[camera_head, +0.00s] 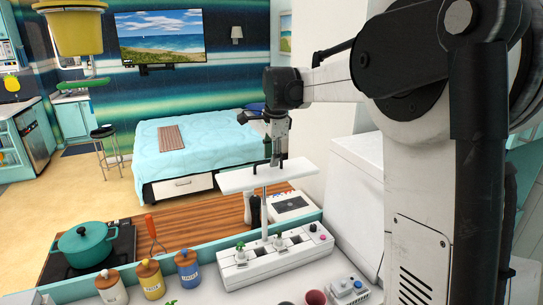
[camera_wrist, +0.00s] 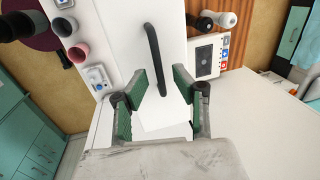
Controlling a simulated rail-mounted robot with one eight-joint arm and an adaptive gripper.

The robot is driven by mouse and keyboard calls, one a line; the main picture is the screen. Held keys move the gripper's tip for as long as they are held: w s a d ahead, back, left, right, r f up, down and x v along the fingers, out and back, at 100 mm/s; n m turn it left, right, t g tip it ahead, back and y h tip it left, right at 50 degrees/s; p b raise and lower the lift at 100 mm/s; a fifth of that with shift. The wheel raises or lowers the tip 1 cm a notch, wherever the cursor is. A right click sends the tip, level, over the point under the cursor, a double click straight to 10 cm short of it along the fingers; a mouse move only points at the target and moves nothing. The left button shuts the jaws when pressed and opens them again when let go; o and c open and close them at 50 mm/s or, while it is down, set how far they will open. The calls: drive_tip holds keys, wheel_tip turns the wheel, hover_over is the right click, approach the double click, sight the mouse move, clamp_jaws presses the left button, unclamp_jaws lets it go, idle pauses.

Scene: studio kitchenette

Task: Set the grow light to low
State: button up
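The grow light (camera_head: 252,178) is a flat white panel on a thin post above a white planter (camera_head: 265,262) with small green plants. My gripper (camera_head: 276,160) is above the panel's right part in the head view.
A teal pot (camera_head: 88,245) and several lidded jars (camera_head: 150,278) stand left of the planter. A reddish cup (camera_head: 315,297) and a small white device (camera_head: 346,290) are in front. A white panel with buttons (camera_head: 290,205) lies behind. A white block (camera_head: 358,165) stands at the right.

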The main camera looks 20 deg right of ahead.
clamp_jaws()
idle(0.3)
wheel_tip(320, 180, down, 12)
drive_tip(key=b, duration=0.7)
drive_tip(key=shift+s, duration=0.15)
drive_tip(key=shift+f, duration=0.1)
unclamp_jaws()
